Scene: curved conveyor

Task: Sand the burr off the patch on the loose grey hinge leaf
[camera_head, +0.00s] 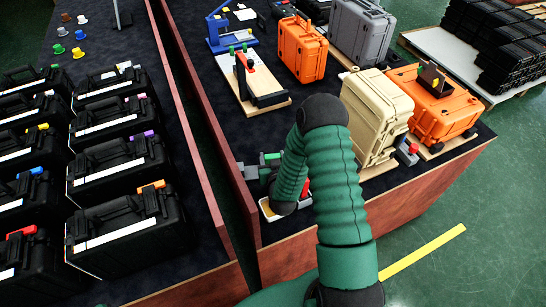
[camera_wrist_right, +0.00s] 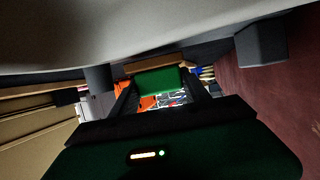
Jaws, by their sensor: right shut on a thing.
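My right arm reaches in from the bottom of the head view, and its forearm hides most of the work spot. In the right wrist view my right gripper (camera_wrist_right: 160,92) is shut on a green block (camera_wrist_right: 163,80), held between its two dark fingers. In the head view a grey fixture (camera_head: 250,172) with a green part sits just left of my forearm, at the table's left edge. A small pale tray (camera_head: 268,212) shows partly below it. I cannot make out the grey hinge leaf or its patch for certain. My left gripper is not in view.
Orange (camera_head: 301,50), grey (camera_head: 361,32) and tan (camera_head: 378,117) cases stand on the table, with another orange case (camera_head: 435,100) at the right. A wooden board (camera_head: 262,99) with a red-handled clamp lies behind. Several black cases (camera_head: 118,232) stand left beyond a reddish panel.

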